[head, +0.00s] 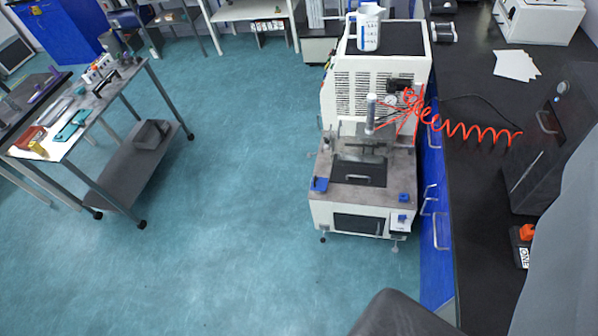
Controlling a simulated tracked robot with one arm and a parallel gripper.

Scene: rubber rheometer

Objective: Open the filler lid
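The white rheometer (350,215) stands left of a dark bench. A dark panel with a handle (358,172) lies on its front deck, and it looks shut. A white jug with blue markings (367,28) stands on top of the machine's rear cabinet. A dark unit with a handle and a small lit button (552,135) stands on the bench at the right. I cannot tell which part, if any, is the filler lid. My gripper's fingers are not in view.
An orange coiled hose (465,130) runs from the rheometer to the dark unit across the bench (480,75). White papers (515,65) lie on the bench. A wheeled cart with tools (95,110) stands at the left. The teal floor (230,190) between is clear.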

